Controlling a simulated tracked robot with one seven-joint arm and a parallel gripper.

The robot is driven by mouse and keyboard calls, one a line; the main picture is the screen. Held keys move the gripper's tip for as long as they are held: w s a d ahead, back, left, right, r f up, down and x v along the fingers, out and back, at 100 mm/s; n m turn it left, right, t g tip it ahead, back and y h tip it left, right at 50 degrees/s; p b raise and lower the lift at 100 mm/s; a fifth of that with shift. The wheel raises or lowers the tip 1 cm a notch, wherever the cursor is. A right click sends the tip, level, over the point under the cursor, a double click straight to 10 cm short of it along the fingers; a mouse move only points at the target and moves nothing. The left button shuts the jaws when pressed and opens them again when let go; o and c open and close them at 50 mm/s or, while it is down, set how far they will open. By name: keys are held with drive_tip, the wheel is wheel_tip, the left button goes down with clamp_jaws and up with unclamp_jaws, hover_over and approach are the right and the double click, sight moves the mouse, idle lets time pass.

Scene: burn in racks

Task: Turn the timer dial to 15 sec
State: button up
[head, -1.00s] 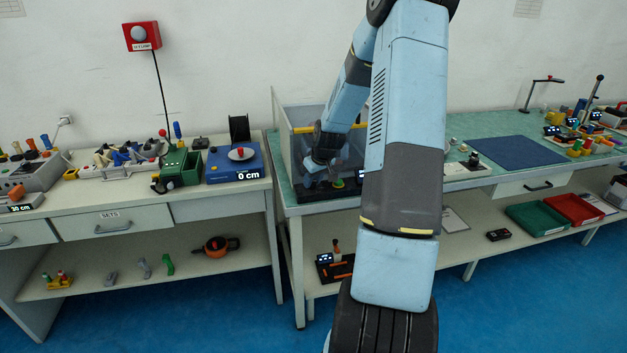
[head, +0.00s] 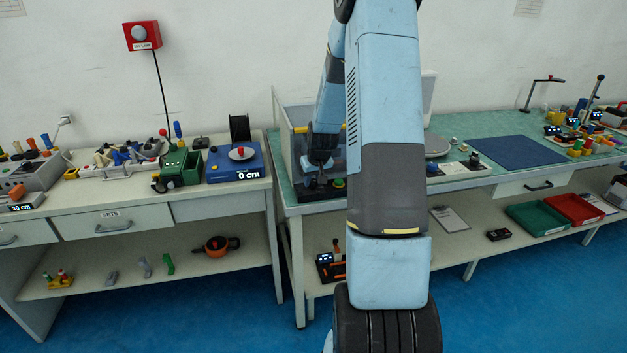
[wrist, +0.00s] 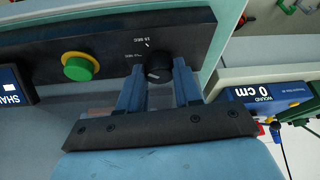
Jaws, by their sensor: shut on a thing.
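The timer dial (wrist: 158,68) is a round black knob with a pale pointer mark, on a dark panel (wrist: 105,52) in the wrist view. Printed beside it are a "15 SEC" label and a second label too small to read surely. My gripper (wrist: 157,84) is shut on the dial, one blue finger on each side of it. The pointer's exact setting is hard to read. In the head view the dial is hidden by my wrist, which stands over the dark panel (head: 311,194) on the green bench.
A green button on a yellow collar (wrist: 79,66) sits beside the dial, with a lit "SHA…" display (wrist: 11,88) beyond it. A blue winder unit showing 0 cm (head: 233,165) stands on the neighbouring bench. A clear-walled enclosure (head: 285,130) stands around the panel's back.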

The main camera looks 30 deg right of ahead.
drive_tip(key=shift+w+a+m+h, duration=0.15)
drive_tip(key=shift+m+h, duration=0.65)
drive_tip(key=shift+m, duration=1.1)
drive_tip(key=shift+m+g, duration=0.3)
drive_tip(key=shift+m, duration=0.1)
drive_tip(key=o, duration=1)
drive_tip(key=shift+o, duration=0.2)
drive_tip(key=v, duration=1.3)
drive_tip(key=shift+s+a+r, duration=0.2)
drive_tip(key=shift+s+r, duration=0.05)
drive_tip(key=shift+r, duration=0.05)
